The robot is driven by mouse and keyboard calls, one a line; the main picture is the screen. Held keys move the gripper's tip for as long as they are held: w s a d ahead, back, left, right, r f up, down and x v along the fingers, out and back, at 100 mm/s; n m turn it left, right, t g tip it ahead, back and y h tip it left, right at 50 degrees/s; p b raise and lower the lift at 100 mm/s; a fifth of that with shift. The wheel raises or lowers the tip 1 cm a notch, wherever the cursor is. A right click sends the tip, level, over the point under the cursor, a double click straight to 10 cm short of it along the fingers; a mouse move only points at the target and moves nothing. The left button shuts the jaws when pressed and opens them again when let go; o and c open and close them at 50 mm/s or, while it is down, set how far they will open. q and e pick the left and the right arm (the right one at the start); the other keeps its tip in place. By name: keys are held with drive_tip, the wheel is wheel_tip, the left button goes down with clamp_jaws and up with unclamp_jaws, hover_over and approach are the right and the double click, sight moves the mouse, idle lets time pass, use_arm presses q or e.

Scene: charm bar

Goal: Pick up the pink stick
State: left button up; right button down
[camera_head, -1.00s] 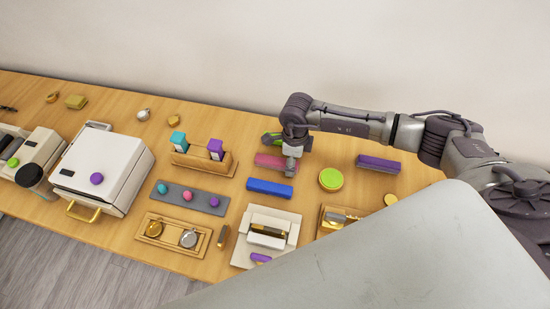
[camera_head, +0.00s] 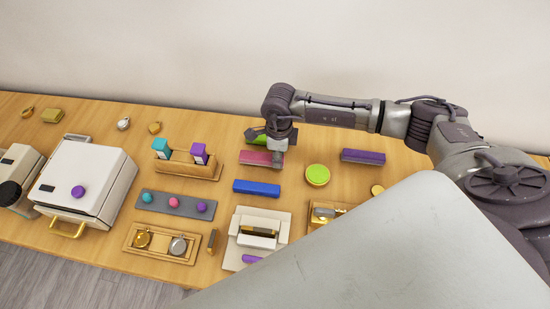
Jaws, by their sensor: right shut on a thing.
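The pink stick (camera_head: 256,158) is a short bar lying near the back middle of the table, between a green stick and a blue stick. My right gripper (camera_head: 276,158) points down at its right end and is shut on it. The fingers partly cover that end. I cannot tell whether the stick is clear of the table. My left gripper is not in view.
The green stick (camera_head: 263,138) lies just behind, partly hidden by my right arm. The blue stick (camera_head: 256,187) lies in front. A green-topped round tin (camera_head: 317,175) and a purple stick (camera_head: 363,156) are to the right. A wooden holder (camera_head: 207,170) stands to the left.

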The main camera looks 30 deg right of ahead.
drive_tip(key=shift+w+r+b, duration=0.1)
drive_tip(key=shift+r+b, duration=0.3)
drive_tip(key=shift+r, duration=0.4)
drive_tip(key=s+d+r+b, duration=0.4)
drive_tip(key=d+r, duration=0.3)
drive_tip(key=d, duration=0.3)
drive_tip(key=shift+s+r, duration=0.15)
drive_tip(key=shift+s, duration=0.75)
drive_tip(key=shift+d, duration=0.1)
